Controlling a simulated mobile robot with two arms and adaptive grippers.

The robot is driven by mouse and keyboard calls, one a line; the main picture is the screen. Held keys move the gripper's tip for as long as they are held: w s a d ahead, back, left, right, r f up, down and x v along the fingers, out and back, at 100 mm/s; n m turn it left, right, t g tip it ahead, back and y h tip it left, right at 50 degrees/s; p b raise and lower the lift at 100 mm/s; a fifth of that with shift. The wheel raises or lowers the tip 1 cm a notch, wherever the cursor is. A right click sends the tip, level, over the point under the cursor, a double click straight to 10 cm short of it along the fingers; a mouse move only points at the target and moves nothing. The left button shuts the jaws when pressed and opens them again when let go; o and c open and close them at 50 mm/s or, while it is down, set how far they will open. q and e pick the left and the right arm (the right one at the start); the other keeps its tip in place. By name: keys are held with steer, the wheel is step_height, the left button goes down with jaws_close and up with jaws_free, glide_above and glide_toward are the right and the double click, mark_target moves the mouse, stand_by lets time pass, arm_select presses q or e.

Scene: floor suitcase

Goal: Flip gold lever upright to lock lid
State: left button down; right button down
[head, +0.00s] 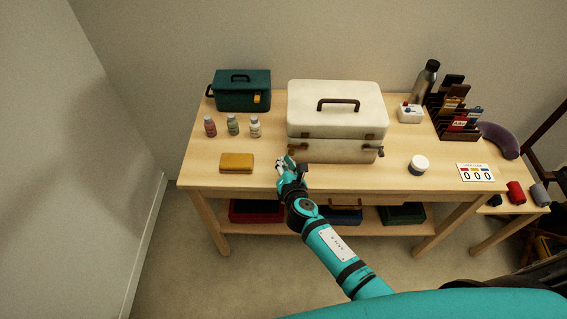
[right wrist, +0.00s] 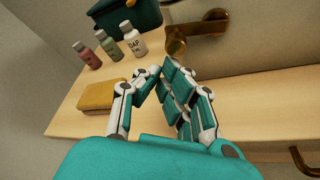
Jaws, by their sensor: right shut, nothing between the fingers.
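A cream suitcase (head: 337,103) stands on the wooden table with its lid down and its brown handle on top. A brass-gold lever (right wrist: 195,34) shows on the suitcase front in the right wrist view, with a round knob toward the left. My right gripper (head: 286,164) is at the suitcase's lower front left corner. Its fingers (right wrist: 162,72) are shut and empty, just below the knob; whether they touch it I cannot tell. My left gripper is out of view.
A teal box (head: 242,93) with a yellow latch stands at the back left. Several small bottles (head: 232,125) and a yellow case (head: 237,163) sit left of my gripper. A white-lidded jar (head: 418,165) and number card (head: 475,172) are at right. The front table edge is close below my gripper.

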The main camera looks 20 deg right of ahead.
mark_target(290, 152)
steer(key=shift+r+m+t+y+b, duration=0.35)
steer(key=shift+r+m+b, duration=0.2)
steer(key=shift+m+b, duration=0.2)
steer(key=shift+r+m+y+b, duration=0.15)
steer(key=shift+m+y+b, duration=0.1)
steer(key=shift+m+b, duration=0.1)
steer(key=r+m+t+b, duration=0.1)
steer(key=m+b, duration=0.1)
steer(key=d+r+m+t+y+b, duration=0.1)
steer(key=m+b, duration=0.2)
steer(key=r+m+t+b, duration=0.1)
steer(key=r+m+b, duration=0.1)
steer(key=shift+s+d, duration=0.25)
steer(key=shift+d, duration=0.1)
steer(key=m+b, duration=0.1)
steer(key=d+r+m+t+b, duration=0.1)
steer(key=m, duration=0.1)
steer(key=shift+s+d+r, duration=0.1)
steer(key=shift+s+r, duration=0.05)
steer(key=shift+s, duration=0.1)
steer(key=s+f, duration=0.1)
steer(key=s, duration=1)
steer(key=shift+s+d+f, duration=0.25)
steer(key=shift+s+d, duration=0.1)
steer(key=shift+d, duration=0.1)
